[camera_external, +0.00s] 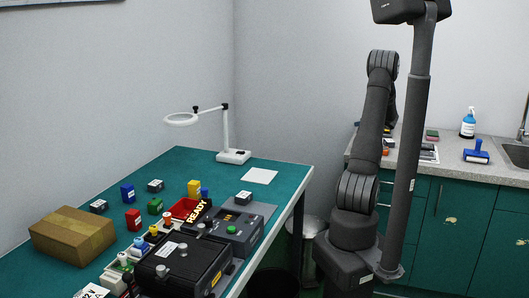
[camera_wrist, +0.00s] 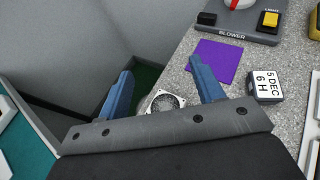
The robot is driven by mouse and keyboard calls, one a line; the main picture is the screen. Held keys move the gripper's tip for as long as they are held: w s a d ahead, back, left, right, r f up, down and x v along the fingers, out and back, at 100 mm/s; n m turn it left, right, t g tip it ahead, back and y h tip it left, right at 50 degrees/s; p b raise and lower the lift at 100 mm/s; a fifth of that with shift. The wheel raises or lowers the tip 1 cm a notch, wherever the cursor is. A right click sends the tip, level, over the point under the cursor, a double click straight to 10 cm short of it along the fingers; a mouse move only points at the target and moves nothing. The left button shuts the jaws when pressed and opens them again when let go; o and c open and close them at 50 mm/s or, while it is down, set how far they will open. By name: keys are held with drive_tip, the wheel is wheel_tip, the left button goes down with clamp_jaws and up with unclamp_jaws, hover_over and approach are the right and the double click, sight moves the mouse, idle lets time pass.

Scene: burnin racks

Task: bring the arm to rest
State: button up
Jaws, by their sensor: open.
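My gripper (camera_wrist: 161,67) shows in the wrist view with its two blue fingers spread apart. A whitish square frame with a round mesh-like middle (camera_wrist: 161,102) shows between the fingers near their base; I cannot tell whether it touches them. The fingers are over the edge of the speckled grey counter (camera_wrist: 215,120). In the external view my dark arm stands upright at the counter, bent at the top, and my gripper is hidden behind it.
Beside the gripper are a purple square (camera_wrist: 216,61), a date block (camera_wrist: 264,86) and a blower panel (camera_wrist: 236,27). A spray bottle (camera_external: 467,123) and blue stamp (camera_external: 476,153) stand on the counter. The green table (camera_external: 190,163) holds a cardboard box (camera_external: 72,236), several blocks and a magnifier lamp (camera_external: 228,135).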

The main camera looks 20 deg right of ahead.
drive_tip(key=w+a+f+n+y, duration=0.1)
drive_tip(key=w+a+y, duration=0.15)
drive_tip(key=a, duration=0.85)
drive_tip(key=w+a+f+n+y, duration=0.1)
drive_tip(key=w+a, duration=0.3)
drive_tip(key=a, duration=0.6)
drive_tip(key=s+a+f+n+y, duration=0.2)
drive_tip(key=a, duration=1.8)
drive_tip(key=shift+s+a+f+n, duration=0.15)
drive_tip(key=shift+a+n, duration=0.1)
drive_tip(key=shift+n, duration=0.15)
